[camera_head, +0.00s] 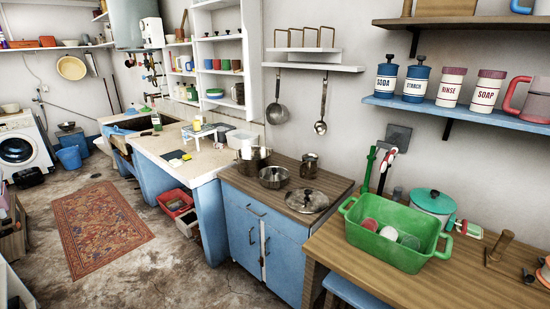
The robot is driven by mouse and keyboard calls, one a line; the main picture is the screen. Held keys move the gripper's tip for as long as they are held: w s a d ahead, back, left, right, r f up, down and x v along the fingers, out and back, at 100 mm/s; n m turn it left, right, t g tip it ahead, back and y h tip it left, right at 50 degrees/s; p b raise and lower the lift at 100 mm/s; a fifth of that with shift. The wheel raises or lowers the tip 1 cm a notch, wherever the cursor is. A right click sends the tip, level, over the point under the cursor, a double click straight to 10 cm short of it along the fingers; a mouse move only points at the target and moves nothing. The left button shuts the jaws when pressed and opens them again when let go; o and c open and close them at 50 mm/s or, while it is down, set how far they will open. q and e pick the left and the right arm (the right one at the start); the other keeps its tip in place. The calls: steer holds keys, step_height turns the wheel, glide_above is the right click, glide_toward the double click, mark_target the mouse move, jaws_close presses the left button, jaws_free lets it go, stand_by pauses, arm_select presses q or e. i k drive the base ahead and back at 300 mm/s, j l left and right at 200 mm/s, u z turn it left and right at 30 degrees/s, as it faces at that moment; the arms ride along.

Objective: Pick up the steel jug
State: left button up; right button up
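A small steel jug (309,166) stands upright on the brown wooden top of the blue cabinet, toward the back by the wall. It is small in the picture, so its handle and spout are hard to make out. It is apart from the steel bowl or pan to its left and the lidded steel pan in front of it. Neither of my grippers shows in the head view.
The steel pan (273,178), a pan lid (307,201) and a larger pot (250,162) share the blue cabinet's top (340,186). A green basin (385,251) stands on the wooden table at right. Open floor (180,262) lies before the cabinet. A ladle (277,112) hangs above.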

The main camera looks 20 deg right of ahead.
mark_target(308, 165)
steer(key=i+j+z, duration=0.1)
steer(key=i+z, duration=0.35)
steer(key=i+j+z, duration=0.25)
steer(key=z, duration=0.2)
steer(key=i+j+z, duration=0.6)
steer(key=j+z, duration=0.25)
steer(key=i+j+z, duration=0.15)
steer(key=j+z, duration=0.3)
